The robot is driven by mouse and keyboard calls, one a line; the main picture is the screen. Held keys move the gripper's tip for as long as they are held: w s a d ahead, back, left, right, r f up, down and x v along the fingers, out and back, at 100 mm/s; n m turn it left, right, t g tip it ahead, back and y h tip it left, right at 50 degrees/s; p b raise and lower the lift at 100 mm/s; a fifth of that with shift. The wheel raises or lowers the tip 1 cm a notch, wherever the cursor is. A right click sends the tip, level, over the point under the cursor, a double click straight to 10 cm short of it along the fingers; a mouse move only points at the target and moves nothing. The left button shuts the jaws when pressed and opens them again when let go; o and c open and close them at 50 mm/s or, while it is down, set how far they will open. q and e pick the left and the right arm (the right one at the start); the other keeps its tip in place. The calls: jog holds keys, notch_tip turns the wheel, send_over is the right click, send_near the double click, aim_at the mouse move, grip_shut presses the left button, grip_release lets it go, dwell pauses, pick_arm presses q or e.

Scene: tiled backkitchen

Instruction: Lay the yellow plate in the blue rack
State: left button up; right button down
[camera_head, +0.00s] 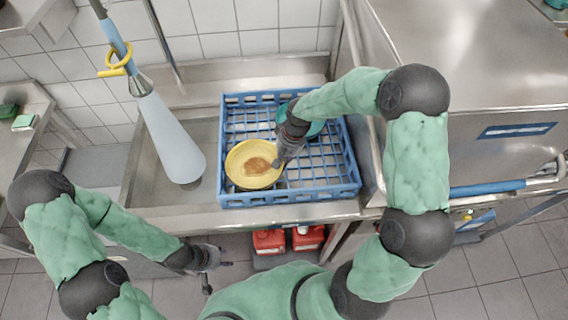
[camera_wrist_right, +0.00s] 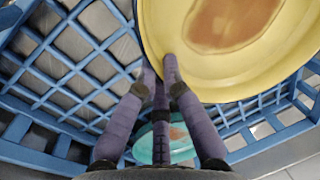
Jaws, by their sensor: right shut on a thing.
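The yellow plate (camera_head: 254,164) has a brown stain in its middle. It is over the left front part of the blue rack (camera_head: 290,200); I cannot tell whether it touches the rack. My right gripper (camera_head: 282,160) is shut on the plate's right rim. In the right wrist view the yellow plate (camera_wrist_right: 215,65) fills the upper right, with the gripper fingers (camera_wrist_right: 164,80) at its rim and the blue rack (camera_wrist_right: 55,155) behind. My left gripper (camera_head: 214,272) is in front of the counter, away from the rack; its fingers look spread apart, with nothing between them.
A teal plate (camera_head: 312,128) is in the rack, partly hidden by my right arm; it also shows in the right wrist view (camera_wrist_right: 162,146). A spray hose with a pale cone (camera_head: 172,137) hangs left of the rack. A steel machine (camera_head: 480,70) stands on the right. Red containers (camera_head: 269,241) are below the counter.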

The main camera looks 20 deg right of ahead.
aim_at(284, 171)
jog(key=shift+f, duration=1.8)
jog(key=shift+f+b, duration=0.15)
jog(key=shift+b, duration=0.2)
jog(key=c, duration=1.4)
grip_release()
jog(key=shift+r, duration=0.55)
jog(key=r, duration=0.3)
jog(key=d+r+p, duration=0.1)
jog(key=r, duration=0.3)
jog(key=d+r, duration=0.1)
jog(key=r, duration=0.3)
jog(key=shift+s+d+p, duration=0.1)
jog(key=shift+s+p, duration=0.25)
jog(key=shift+s, duration=0.05)
